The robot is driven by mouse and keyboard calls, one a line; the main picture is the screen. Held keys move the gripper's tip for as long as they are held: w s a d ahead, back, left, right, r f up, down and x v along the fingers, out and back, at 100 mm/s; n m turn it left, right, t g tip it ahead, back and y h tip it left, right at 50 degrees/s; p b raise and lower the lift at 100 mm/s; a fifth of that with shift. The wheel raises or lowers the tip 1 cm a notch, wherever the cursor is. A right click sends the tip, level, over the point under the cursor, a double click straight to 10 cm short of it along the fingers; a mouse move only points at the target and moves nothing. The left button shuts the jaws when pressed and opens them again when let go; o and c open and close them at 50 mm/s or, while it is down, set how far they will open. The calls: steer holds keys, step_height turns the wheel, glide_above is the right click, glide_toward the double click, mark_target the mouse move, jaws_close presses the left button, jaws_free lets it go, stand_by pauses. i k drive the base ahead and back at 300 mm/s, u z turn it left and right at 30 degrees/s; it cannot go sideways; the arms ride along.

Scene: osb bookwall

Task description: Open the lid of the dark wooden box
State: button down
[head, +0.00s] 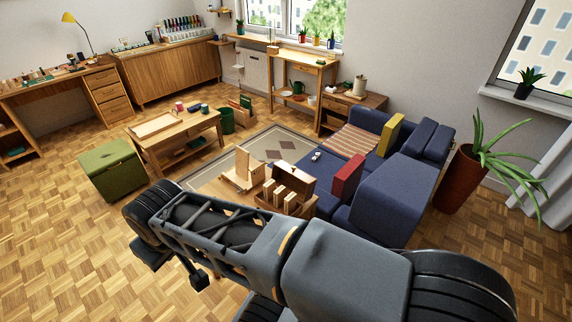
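A dark brown wooden box (297,177) shows small in the head view, on the low light-wood table near the middle of the room. Its lower front is partly hidden by light wooden pieces in front of it. I cannot tell at this size how its lid lies. My arm crosses the lower part of the view, in front of the table, and hides much of the tabletop. I cannot make out my gripper's fingers.
A light wooden stand (242,171) is left of the box, and a wooden crate with upright pieces (284,204) is in front. A blue sofa (395,193) stands right. A green pouf (111,170) is at left. Parquet (60,235) is clear at lower left.

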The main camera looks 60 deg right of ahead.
mark_target(296, 180)
steer(key=u, duration=0.1)
steer(key=k, duration=1.7)
steer(key=z, duration=0.85)
steer(key=i, duration=1.65)
